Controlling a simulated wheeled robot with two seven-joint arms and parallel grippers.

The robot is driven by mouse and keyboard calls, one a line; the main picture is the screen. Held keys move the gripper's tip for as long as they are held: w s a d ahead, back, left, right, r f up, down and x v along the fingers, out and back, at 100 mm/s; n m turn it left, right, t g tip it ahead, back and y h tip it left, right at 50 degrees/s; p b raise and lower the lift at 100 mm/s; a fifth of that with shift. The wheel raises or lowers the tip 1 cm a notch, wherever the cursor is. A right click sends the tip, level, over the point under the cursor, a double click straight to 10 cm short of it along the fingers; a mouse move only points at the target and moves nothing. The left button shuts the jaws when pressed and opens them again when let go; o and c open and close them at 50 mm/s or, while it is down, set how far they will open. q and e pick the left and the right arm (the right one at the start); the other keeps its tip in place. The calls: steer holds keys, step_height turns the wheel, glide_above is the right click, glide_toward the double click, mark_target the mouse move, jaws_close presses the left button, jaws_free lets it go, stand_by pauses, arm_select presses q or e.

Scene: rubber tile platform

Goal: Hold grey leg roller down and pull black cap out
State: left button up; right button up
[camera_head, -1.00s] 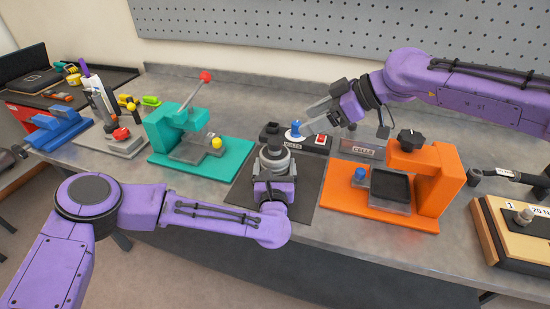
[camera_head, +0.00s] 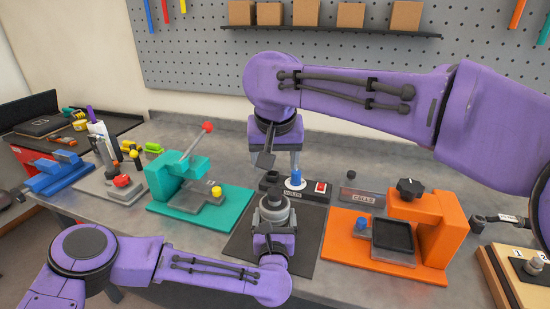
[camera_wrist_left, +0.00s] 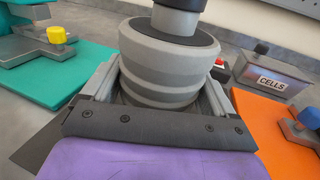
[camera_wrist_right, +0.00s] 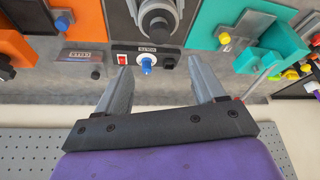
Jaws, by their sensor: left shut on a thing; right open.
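The grey leg roller (camera_head: 273,214) is a ribbed round body standing upright on a dark mat (camera_head: 243,237). It fills the middle of the left wrist view (camera_wrist_left: 165,68). My left gripper (camera_head: 269,228) is shut on the roller, one finger on each side. The dark cap (camera_head: 276,197) tops the roller's stem; it also shows in the right wrist view (camera_wrist_right: 158,20). My right gripper (camera_wrist_right: 157,64) is open and empty, pointing down behind the roller, apart from the cap. In the head view its forearm and wrist partly hide the back of the bench.
A VOLTS box (camera_head: 308,190) with a blue knob and red switch stands just behind the roller. A teal press (camera_head: 217,211) stands left, an orange fixture (camera_head: 349,253) right. A CELLS box (camera_head: 362,196) sits behind the orange fixture.

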mark_target(275, 190)
steer(key=x, duration=1.2)
steer(key=shift+s, duration=0.1)
jaws_close()
steer(key=shift+r, duration=0.35)
steer(key=shift+r, duration=2)
